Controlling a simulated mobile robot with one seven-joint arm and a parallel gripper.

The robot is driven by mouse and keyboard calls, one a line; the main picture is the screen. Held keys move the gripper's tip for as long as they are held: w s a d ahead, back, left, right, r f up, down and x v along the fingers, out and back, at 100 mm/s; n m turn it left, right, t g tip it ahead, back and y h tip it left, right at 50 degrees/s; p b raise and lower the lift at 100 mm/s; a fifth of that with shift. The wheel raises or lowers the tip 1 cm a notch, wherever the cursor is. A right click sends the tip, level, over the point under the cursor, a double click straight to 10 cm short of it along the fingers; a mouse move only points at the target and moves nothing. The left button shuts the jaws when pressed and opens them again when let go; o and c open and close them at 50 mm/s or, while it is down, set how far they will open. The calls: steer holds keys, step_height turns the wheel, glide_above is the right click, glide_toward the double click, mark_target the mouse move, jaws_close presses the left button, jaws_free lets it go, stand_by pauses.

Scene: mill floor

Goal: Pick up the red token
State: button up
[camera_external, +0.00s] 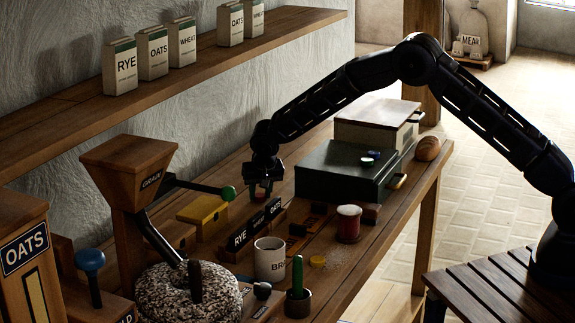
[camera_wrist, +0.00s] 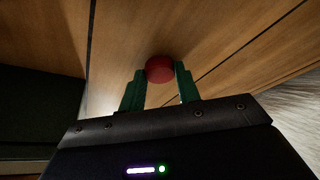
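The red token (camera_wrist: 160,68) is a small round disc between the two green fingertips of my gripper (camera_wrist: 160,80) in the wrist view. Both fingertips appear to touch its sides, so my gripper looks shut on it. In the external view my gripper (camera_external: 261,188) points down over the workbench, with a bit of the red token (camera_external: 260,196) showing between its fingers. The token's underside and its exact height over the wood are hidden.
A rack labelled RYE, OATS (camera_external: 240,239) is just below my gripper. A dark green box (camera_external: 340,178) stands to its right, a yellow box (camera_external: 203,212) to its left.

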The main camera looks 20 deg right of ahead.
steer(key=shift+c, duration=0.9)
